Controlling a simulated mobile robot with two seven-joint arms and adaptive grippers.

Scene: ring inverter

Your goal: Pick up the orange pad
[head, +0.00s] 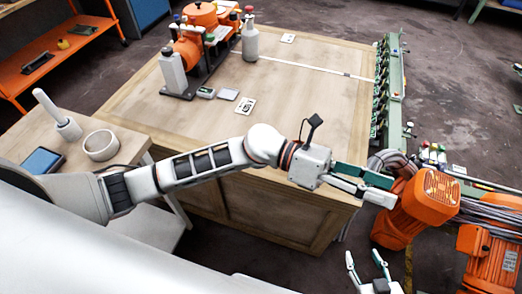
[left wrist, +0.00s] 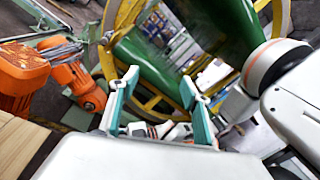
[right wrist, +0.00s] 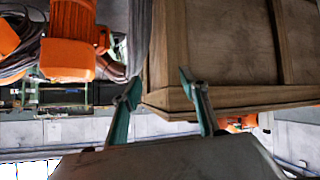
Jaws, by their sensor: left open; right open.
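I cannot make out an orange pad with certainty in any view. My left gripper (head: 385,189) is open and empty, past the right front corner of the wooden table and in front of an orange motor (head: 432,194). Its two teal fingers stand apart in the left wrist view (left wrist: 160,78). My right gripper (head: 364,258) is open and empty, low at the bottom of the head view, below the table's front right corner. In the right wrist view its fingers (right wrist: 160,82) are apart with the table's wooden side beyond them.
The wooden table (head: 305,95) has a bare middle. An orange and grey machine (head: 200,45), a grey bottle (head: 250,40) and small flat items stand at its back left. A green rail (head: 390,85) runs along its right side.

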